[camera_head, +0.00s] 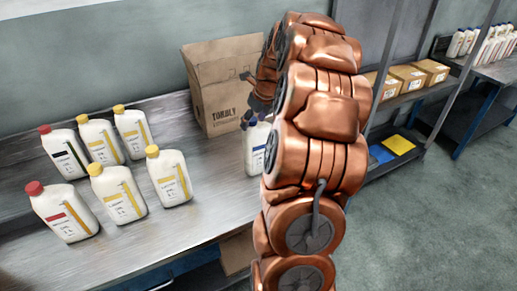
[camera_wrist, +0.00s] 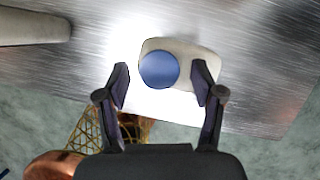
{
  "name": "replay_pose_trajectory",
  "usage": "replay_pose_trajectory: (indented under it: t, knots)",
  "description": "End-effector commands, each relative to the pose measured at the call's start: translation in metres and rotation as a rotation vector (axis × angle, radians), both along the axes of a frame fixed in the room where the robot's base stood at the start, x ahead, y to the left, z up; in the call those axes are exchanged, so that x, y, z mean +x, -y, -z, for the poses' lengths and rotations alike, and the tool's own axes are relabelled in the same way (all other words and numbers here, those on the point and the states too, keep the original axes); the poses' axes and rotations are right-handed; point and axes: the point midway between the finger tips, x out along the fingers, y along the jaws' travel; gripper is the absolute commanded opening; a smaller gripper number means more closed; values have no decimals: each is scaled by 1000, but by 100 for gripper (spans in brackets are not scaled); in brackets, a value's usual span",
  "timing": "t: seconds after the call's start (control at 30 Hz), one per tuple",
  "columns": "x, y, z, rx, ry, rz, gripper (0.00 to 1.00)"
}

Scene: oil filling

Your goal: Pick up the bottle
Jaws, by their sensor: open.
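A white bottle with a blue cap and blue label marking (camera_head: 256,150) stands upright on the metal table, partly hidden by my copper arm in the head view. In the wrist view the bottle (camera_wrist: 206,62) shows from above, its round blue cap (camera_wrist: 158,69) between my fingers. In the head view my gripper (camera_head: 247,98) is mostly hidden behind my arm, just above the bottle.
Several white bottles with red or yellow caps (camera_head: 128,195) stand on the left of the table (camera_head: 165,230). A cardboard box (camera_head: 222,85) stands behind the blue-capped bottle. Shelves with cartons (camera_head: 408,77) are at the right. The table's front edge is close by.

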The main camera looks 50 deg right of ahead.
Motion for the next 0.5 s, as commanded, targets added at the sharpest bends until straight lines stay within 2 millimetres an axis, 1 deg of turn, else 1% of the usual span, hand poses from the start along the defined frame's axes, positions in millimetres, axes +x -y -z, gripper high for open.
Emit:
replay_pose_trajectory:
  t: [0.13, 0.17, 0.5]
  knots:
    - [0, 0, 0, 0, 0, 0, 67]
    - [0, 0, 0, 0, 0, 0, 65]
    - [0, 0, 0, 0, -1, 0, 30]
